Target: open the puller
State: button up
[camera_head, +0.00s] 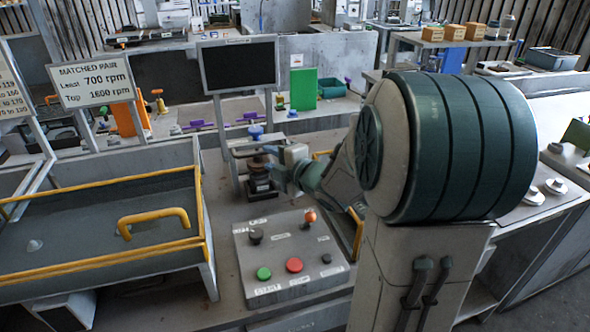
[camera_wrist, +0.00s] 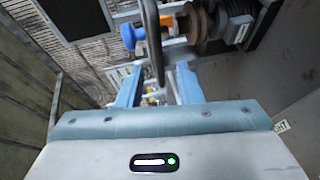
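A small stand fixture, which I take to be the puller, stands on the bench behind the control panel. It has a dark body (camera_head: 261,181), a blue knob (camera_head: 256,131) and a dark bar handle (camera_head: 251,151). In the wrist view the dark bar (camera_wrist: 152,36) reaches down toward the gap between my fingers, with the blue knob (camera_wrist: 128,36) and a brown disc (camera_wrist: 196,22) beyond. My gripper (camera_head: 281,168) is at the fixture's right side. In the wrist view my gripper (camera_wrist: 159,78) has its fingers apart; whether either touches the bar cannot be told.
The control panel (camera_head: 290,255) with green and red buttons lies in front. A grey tray with yellow rails (camera_head: 100,215) is at left. A black screen (camera_head: 238,65) stands behind.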

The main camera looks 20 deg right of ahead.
jog(key=v, duration=1)
jog(key=shift+s, duration=0.2)
jog(key=shift+d+r, duration=0.1)
